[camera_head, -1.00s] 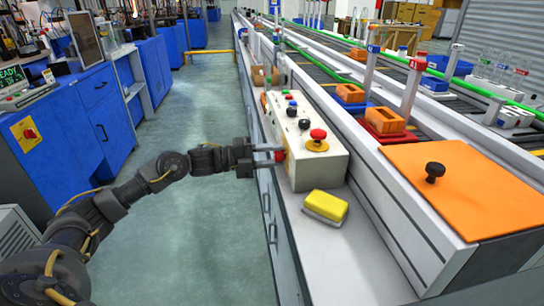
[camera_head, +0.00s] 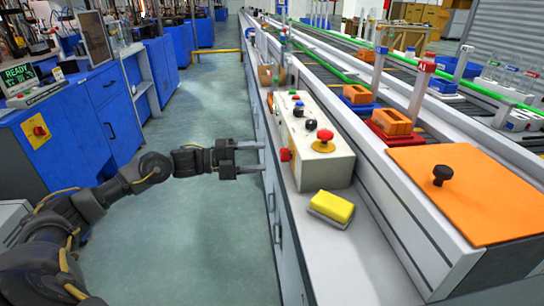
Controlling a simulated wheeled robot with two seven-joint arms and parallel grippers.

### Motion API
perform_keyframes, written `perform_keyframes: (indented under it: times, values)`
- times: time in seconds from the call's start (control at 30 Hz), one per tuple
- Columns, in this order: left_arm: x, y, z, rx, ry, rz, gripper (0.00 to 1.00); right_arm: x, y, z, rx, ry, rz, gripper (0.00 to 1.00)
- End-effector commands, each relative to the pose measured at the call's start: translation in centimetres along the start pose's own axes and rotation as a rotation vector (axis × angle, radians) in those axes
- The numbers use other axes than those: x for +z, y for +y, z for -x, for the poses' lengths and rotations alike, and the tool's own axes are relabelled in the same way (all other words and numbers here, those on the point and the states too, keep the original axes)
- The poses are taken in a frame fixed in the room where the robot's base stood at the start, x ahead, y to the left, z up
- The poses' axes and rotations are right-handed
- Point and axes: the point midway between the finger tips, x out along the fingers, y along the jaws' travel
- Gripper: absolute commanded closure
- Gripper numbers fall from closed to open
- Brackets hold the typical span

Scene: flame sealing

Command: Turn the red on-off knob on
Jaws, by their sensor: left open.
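A white control box (camera_head: 325,170) stands on the near edge of the long counter. A red knob (camera_head: 285,155) sticks out of its left side face, low down. Its turn position cannot be told at this size. A red mushroom button on a yellow base (camera_head: 324,142) sits on the box's top. My left gripper (camera_head: 263,157) is just left of the red side knob, over the aisle. Its two fingers are apart, empty, and point right toward the knob, with a small gap between. My right gripper is not in view.
A yellow sponge-like block (camera_head: 331,208) lies on the counter in front of the box. An orange lid with a black knob (camera_head: 440,190) is at the right. A blue cabinet (camera_head: 80,130) stands across the clear aisle.

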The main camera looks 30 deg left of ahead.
Motion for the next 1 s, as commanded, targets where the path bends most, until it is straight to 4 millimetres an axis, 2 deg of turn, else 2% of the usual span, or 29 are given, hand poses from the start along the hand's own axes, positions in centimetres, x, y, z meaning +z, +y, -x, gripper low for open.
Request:
perform_keyframes:
  times: [0.1,0.3,1.0]
  values:
    - [0.0,0.2,2.2,0.006,-0.001,0.001,0.42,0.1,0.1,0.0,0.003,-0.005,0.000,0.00]
    - [0.0,0.1,4.2,0.003,0.000,0.001,0.42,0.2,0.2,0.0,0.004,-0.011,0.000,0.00]
    - [0.0,0.0,4.5,0.000,0.001,0.000,0.42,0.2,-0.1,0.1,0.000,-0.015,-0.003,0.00]
